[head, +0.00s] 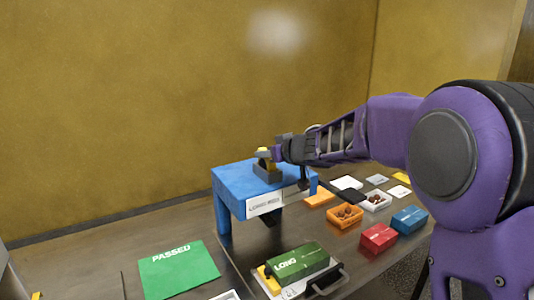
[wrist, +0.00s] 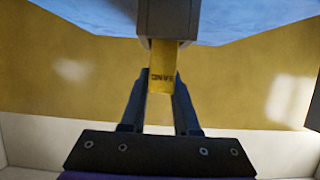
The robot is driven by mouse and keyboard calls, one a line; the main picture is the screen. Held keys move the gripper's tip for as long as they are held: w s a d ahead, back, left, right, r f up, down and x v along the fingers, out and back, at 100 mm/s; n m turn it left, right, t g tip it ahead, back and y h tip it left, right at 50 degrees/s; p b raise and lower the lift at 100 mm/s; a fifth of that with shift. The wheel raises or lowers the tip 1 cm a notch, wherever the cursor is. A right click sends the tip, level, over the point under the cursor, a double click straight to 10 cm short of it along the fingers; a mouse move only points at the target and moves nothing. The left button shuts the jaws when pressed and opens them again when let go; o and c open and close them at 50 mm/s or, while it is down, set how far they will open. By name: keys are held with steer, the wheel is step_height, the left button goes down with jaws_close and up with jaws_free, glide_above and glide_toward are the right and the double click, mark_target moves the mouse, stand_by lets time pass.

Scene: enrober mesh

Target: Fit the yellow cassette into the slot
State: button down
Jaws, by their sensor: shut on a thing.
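The yellow cassette (wrist: 162,78) is held between the two dark fingers of my gripper (wrist: 162,74), with small dark lettering on its face. In the wrist view its far end meets the edge of a grey block (wrist: 168,18); how deep it sits in the slot is hidden. In the head view my gripper (head: 277,152) is at the block, on top of the blue stand (head: 228,178). A bit of the yellow cassette (head: 263,165) shows there, beside the grey block (head: 266,174).
A green box (head: 298,262) and a yellow piece (head: 267,279) lie on a tray in front. A green "PASSED" mat (head: 180,270) lies left. Red (head: 378,237) and blue (head: 409,219) boxes and an orange tray (head: 345,222) stand right of the stand.

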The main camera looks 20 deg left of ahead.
steer(key=shift+f, duration=0.15)
steer(key=c, duration=0.7)
jaws_free()
steer(key=shift+o, duration=0.2)
steer(key=shift+r, duration=0.2)
steer(key=shift+s+d+r, duration=0.1)
steer(key=shift+d+r, duration=0.05)
steer(key=shift+d, duration=0.05)
steer(key=v, duration=1.1)
steer(key=shift+s+d, duration=0.15)
steer(key=shift+s, duration=0.05)
